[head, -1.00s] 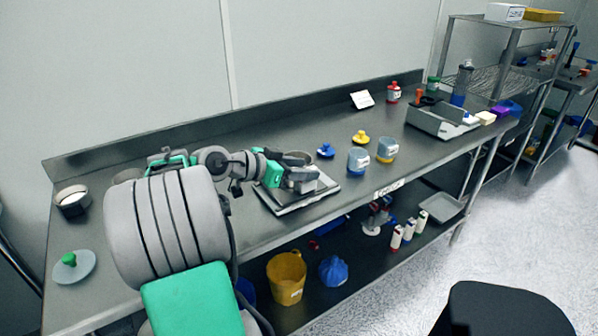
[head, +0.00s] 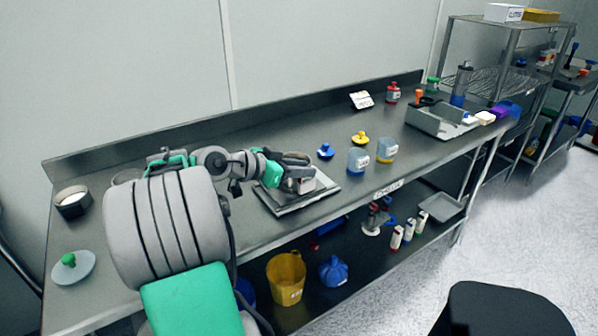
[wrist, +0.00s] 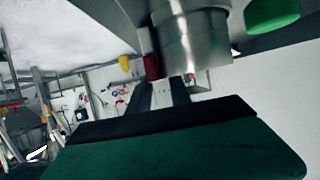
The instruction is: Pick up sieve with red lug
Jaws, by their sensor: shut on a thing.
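The sieve is a round steel cylinder (wrist: 190,40) with a red lug (wrist: 151,66) on its side, close in front of my gripper (wrist: 162,86) in the wrist view. My gripper is shut on the sieve; the exact contact of the fingertips is hard to make out. In the head view, my gripper (head: 303,164) is over the flat grey tray-like plate (head: 322,192) near the bench's front edge. The sieve is mostly hidden there by the gripper, and I cannot tell whether it touches the plate.
A blue-knobbed piece (head: 326,151), a yellow-knobbed piece (head: 360,138) and two clear containers (head: 358,160) (head: 387,150) stand right of the plate. A grey bin (head: 437,120) is farther right. A green-knobbed lid (head: 72,266) lies at left. The back middle of the bench is clear.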

